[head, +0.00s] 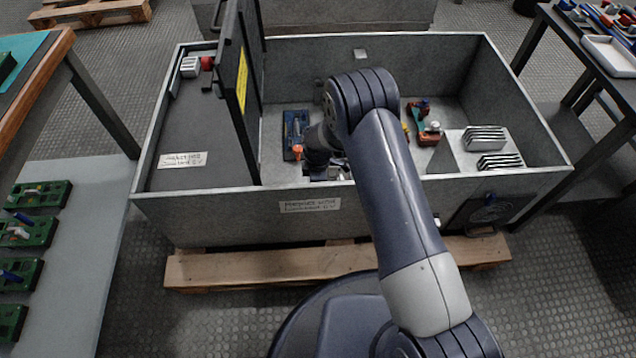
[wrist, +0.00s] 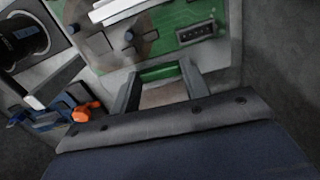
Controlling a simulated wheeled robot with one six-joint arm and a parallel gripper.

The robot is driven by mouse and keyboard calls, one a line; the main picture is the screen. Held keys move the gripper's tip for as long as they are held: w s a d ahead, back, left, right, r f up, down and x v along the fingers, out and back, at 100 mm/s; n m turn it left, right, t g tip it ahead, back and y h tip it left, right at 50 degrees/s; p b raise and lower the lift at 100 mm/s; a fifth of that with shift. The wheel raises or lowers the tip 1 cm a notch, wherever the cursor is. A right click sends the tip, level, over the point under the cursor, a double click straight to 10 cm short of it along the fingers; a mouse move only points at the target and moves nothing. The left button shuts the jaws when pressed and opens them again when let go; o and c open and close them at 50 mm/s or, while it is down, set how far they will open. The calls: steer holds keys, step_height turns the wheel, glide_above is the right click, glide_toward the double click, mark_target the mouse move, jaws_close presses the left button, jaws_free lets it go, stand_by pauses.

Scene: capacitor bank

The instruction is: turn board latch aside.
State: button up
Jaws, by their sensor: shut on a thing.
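My gripper (wrist: 160,82) is in the wrist view, its two dark fingers closed on the sides of a short bright green bar (wrist: 158,73). The bar sits at the near edge of a green circuit board (wrist: 168,45) and looks like the board latch, though I cannot tell for sure. The board carries a dark connector, small dark blocks and pale fins. In the head view my arm reaches down into the grey metal cabinet (head: 240,212), and my wrist hides the board and the fingertips.
A dark door (head: 238,95) stands open left of my arm. A blue part (head: 292,125) with an orange end (wrist: 85,112) lies close to my gripper's left. A black cylinder (wrist: 22,40) is at the wrist view's upper left. Finned pale blocks (head: 485,138) sit at the cabinet's right.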

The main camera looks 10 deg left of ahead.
steer(key=shift+n, duration=0.4)
steer(key=o, duration=1)
step_height(320, 180, up, 11)
steer(key=p, duration=0.4)
steer(key=shift+f, duration=0.2)
step_height(320, 180, down, 11)
steer(key=b, duration=0.4)
steer(key=shift+r+m, duration=0.2)
steer(key=shift+m, duration=0.1)
